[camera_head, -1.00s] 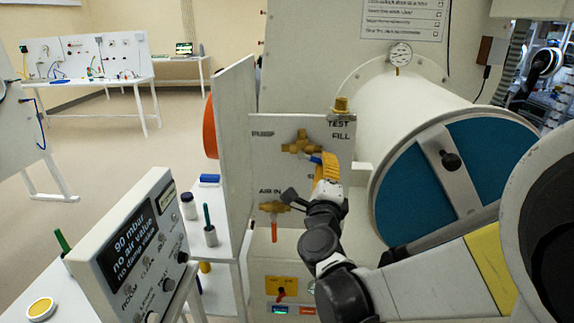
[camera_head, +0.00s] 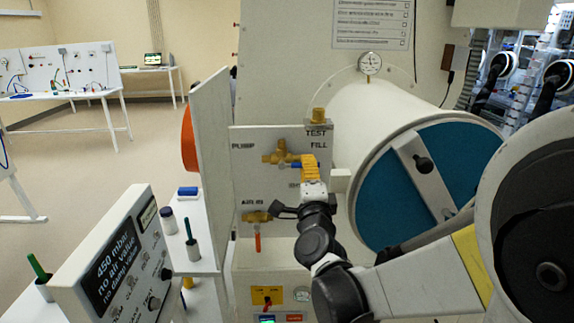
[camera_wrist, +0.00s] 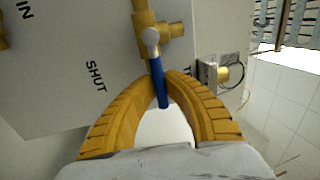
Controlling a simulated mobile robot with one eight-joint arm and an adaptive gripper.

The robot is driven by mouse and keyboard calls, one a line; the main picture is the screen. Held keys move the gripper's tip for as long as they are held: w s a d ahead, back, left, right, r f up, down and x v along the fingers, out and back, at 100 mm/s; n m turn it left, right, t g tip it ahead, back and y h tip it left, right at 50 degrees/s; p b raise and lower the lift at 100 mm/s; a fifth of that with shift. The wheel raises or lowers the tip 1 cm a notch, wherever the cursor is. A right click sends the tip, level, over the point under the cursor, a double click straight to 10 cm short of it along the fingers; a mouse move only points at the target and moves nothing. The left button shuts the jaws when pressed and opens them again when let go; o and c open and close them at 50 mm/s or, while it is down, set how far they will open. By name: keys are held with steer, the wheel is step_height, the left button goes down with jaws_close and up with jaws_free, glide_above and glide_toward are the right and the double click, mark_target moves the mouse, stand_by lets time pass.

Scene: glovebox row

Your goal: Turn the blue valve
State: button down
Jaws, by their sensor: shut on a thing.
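The blue valve is a brass fitting (camera_head: 281,155) on a white panel, with a blue lever handle (camera_wrist: 158,82). In the head view only a bit of the blue lever (camera_head: 296,164) shows, right of the fitting and beside my fingers. My gripper (camera_head: 310,168) has yellow ribbed fingers. In the wrist view my gripper (camera_wrist: 161,86) has its fingertips closed on both sides of the blue lever. The lever's free end reaches into the gap between the fingers. The word SHUT shows on the panel in the wrist view.
A second brass valve (camera_head: 257,217) with an orange handle sits lower left. A large white cylinder (camera_head: 400,110) with a teal end stands right. A display box (camera_head: 118,262) at lower left reads 450 mbar. A white side plate (camera_head: 212,165) stands left of the panel.

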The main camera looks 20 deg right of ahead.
steer(key=c, duration=1.4)
jaws_free()
steer(key=shift+a, duration=0.1)
steer(key=shift+c, duration=0.2)
steer(key=shift+s, duration=0.15)
steer(key=v, duration=1.1)
steer(key=shift+s, duration=0.4)
steer(key=shift+a+f, duration=0.1)
